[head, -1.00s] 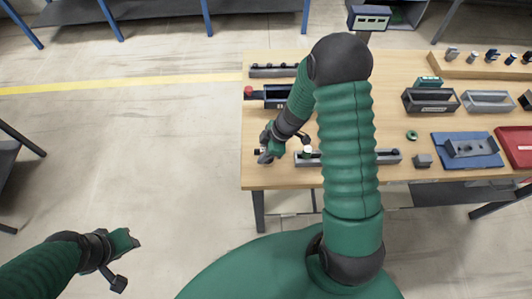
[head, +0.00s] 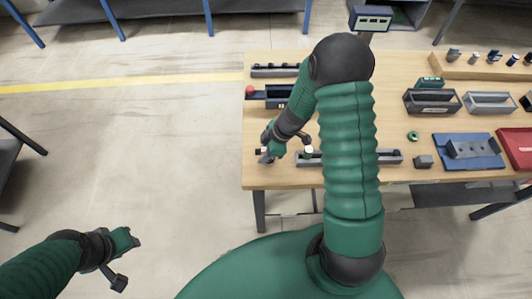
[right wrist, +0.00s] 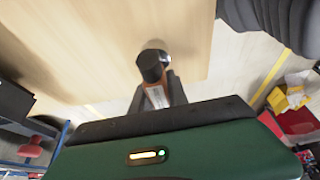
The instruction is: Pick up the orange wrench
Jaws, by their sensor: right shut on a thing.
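My right gripper (head: 266,156) is over the left front part of the wooden table in the head view. In the right wrist view, the right gripper (right wrist: 157,92) is shut on the orange wrench (right wrist: 157,97), which shows as an orange part between the dark fingers with a black rounded end beyond them. The rest of the wrench is hidden by the gripper. In the head view the wrench is too small and covered to make out clearly. My left gripper (head: 132,240) hangs over the floor at lower left, far from the table; its jaw opening is too small to tell.
The wooden table (head: 390,80) holds a long grey tray (head: 385,157) right of my right gripper, a dark bin (head: 432,102), a grey bin (head: 490,102), a blue mat (head: 490,160) and a red tray (head: 513,140). A red knob (head: 250,90) is behind the gripper.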

